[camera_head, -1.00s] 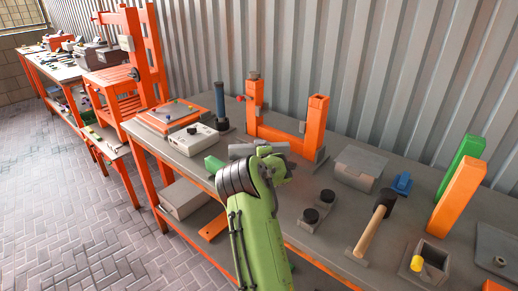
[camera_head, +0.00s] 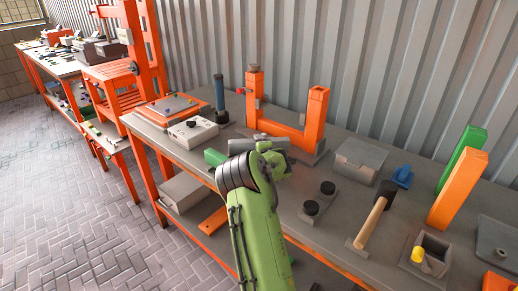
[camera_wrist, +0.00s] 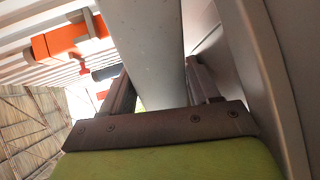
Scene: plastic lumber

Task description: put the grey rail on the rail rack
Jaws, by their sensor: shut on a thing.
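The grey rail (camera_head: 262,141) shows in the head view as a grey length just beyond my arm's bent end, in front of the rail rack. In the wrist view the rail (camera_wrist: 153,30) runs up between the two dark fingers of my gripper (camera_wrist: 162,82), which is shut on it. My arm hides the gripper and part of the rail in the head view. The rail rack (camera_head: 316,118) has two orange uprights joined by a low orange bar, on the grey bench. I cannot tell whether the rail touches the bench.
A white box (camera_head: 193,131) and a dark blue post (camera_head: 220,95) stand left of the rack. A grey lidded box (camera_head: 360,158), black knobs (camera_head: 311,208) and a mallet (camera_head: 372,217) lie to the right. A green block shape (camera_head: 214,157) shows left of my arm. Corrugated wall stands behind.

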